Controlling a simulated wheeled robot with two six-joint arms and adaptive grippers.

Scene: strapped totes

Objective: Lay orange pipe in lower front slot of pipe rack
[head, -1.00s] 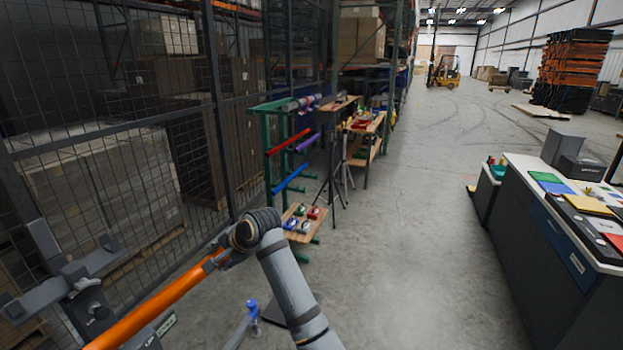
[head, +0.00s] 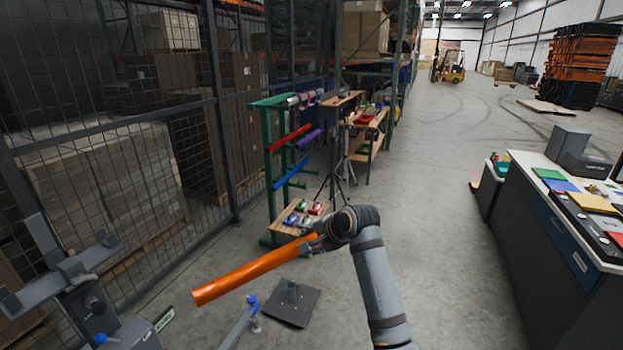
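The orange pipe (head: 250,275) is in the air in the lower middle of the head view, slanting up to the right. My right gripper (head: 318,244) is around its far right end and appears shut on it; the fingers are small and partly hidden by the wrist. The green pipe rack (head: 269,175) stands beyond. A red pipe (head: 289,139), a purple pipe (head: 309,140) and a blue pipe (head: 291,174) lie on its arms. A bare green arm shows below the blue pipe. My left gripper is out of view.
A grey cradle stand (head: 72,272) stands at the lower left, empty. A wooden shelf with small items (head: 300,217) sits low by the rack. A tripod (head: 338,170) stands beside it. A dark base plate (head: 291,305) lies on the floor. A counter (head: 540,215) bounds the right.

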